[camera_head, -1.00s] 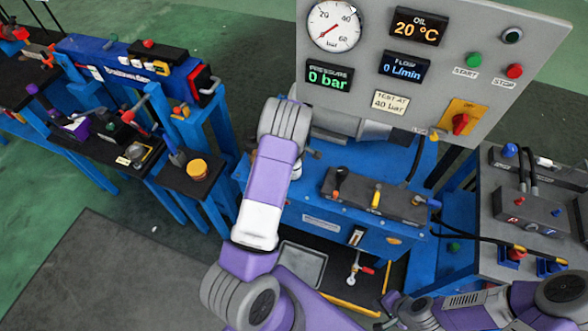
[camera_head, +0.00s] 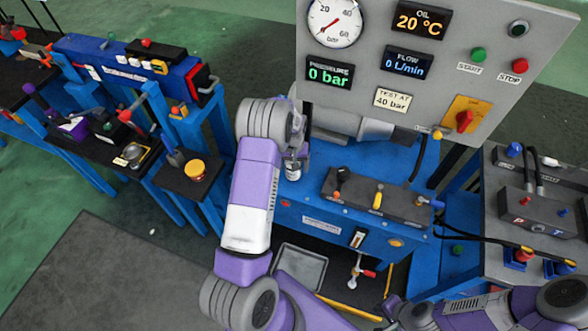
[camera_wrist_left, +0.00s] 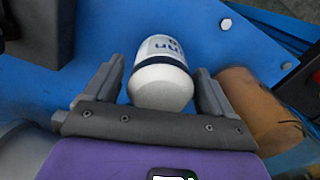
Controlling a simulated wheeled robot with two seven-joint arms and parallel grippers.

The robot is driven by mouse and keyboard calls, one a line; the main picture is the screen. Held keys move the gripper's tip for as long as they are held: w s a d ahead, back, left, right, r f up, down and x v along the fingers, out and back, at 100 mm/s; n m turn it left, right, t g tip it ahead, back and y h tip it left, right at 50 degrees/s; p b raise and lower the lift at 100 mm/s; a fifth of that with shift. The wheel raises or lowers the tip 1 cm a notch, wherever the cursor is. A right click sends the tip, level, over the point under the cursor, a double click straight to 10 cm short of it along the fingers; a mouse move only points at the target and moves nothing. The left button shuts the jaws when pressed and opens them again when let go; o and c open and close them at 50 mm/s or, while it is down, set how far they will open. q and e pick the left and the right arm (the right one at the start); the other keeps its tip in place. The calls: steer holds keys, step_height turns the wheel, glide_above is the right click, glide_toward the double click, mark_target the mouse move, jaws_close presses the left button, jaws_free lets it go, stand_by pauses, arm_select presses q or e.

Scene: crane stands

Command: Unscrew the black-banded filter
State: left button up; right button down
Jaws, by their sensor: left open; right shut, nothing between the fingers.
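The filter (camera_wrist_left: 160,82) is a white rounded canister with a dark band and blue print. It stands out from the blue bench in the left wrist view, and part of it shows beside my left arm in the head view (camera_head: 292,169). My left gripper (camera_wrist_left: 160,68) is open, with one finger on each side of the filter and visible gaps at both. In the head view my left wrist hides those fingers. My right gripper (camera_head: 391,306) is low at the bottom of the head view, away from the filter; it is shut and empty.
A brown cylinder (camera_wrist_left: 262,108) lies close beside the right-hand finger. The grey gauge panel (camera_head: 445,95) rises behind the blue bench (camera_head: 320,205). A dark valve block (camera_head: 360,192) with levers stands right of the filter. A grey tray (camera_head: 300,268) sits below.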

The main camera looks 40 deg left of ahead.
arm_select(q)
steer(key=m, duration=0.4)
steer(key=shift+m+b, duration=0.3)
steer(key=m, duration=0.4)
steer(key=c, duration=1.2)
steer(key=shift+r, duration=0.1)
